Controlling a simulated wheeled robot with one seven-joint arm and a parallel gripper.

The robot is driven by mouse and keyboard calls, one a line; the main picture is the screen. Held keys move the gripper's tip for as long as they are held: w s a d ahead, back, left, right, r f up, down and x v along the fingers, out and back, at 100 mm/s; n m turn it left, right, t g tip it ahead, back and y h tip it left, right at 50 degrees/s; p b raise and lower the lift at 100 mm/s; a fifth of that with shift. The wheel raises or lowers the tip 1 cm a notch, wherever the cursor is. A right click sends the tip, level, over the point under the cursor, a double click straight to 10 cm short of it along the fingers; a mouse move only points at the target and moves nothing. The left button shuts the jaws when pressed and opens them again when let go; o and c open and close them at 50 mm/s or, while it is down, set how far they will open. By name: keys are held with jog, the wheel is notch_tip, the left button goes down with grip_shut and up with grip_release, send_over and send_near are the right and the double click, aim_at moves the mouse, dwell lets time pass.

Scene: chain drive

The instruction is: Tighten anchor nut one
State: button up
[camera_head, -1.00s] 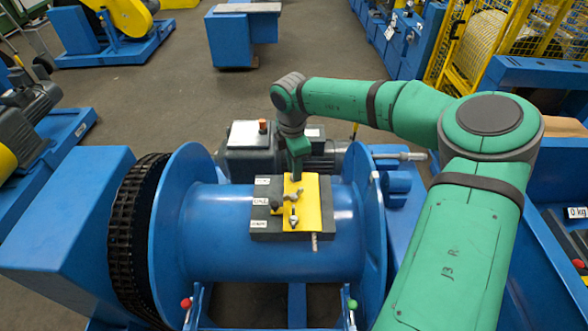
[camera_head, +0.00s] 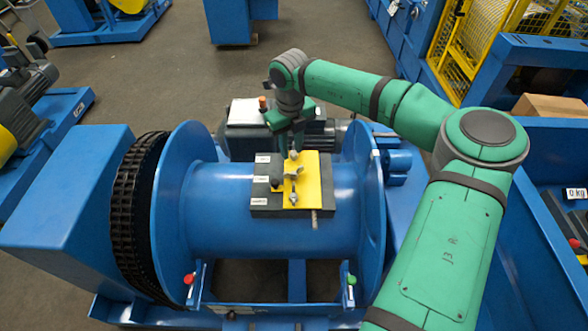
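A yellow plate (camera_head: 311,180) lies on a dark block (camera_head: 325,203) on top of the blue drum (camera_head: 220,210). Several small grey metal fasteners stand in a row on the plate: a far one (camera_head: 294,155), a middle one with wings (camera_head: 293,172) and a near one (camera_head: 294,197). White labels mark the block's left side; their text is too small to read, so I cannot tell which nut is number one. My gripper (camera_head: 290,146) points down at the far end of the plate, close to the far fastener. Whether its fingers touch it or are open is unclear.
Blue flanges (camera_head: 369,200) rise at both drum ends. A black chain (camera_head: 130,225) wraps the left side. A grey motor (camera_head: 246,138) stands behind the drum. A red knob (camera_head: 190,278) and a green knob (camera_head: 351,280) sit in front.

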aim_at(294, 170)
jog(key=n, duration=1.1)
jog(key=d+f+n, duration=0.1)
jog(key=n, duration=0.5)
jog(key=shift+w, duration=0.15)
notch_tip(294, 170, down, 10)
jog(key=shift+w+a+r, duration=0.1)
jog(key=shift+w, duration=0.05)
jog(key=shift+a, duration=0.1)
jog(key=shift+c, duration=1.1)
grip_shut()
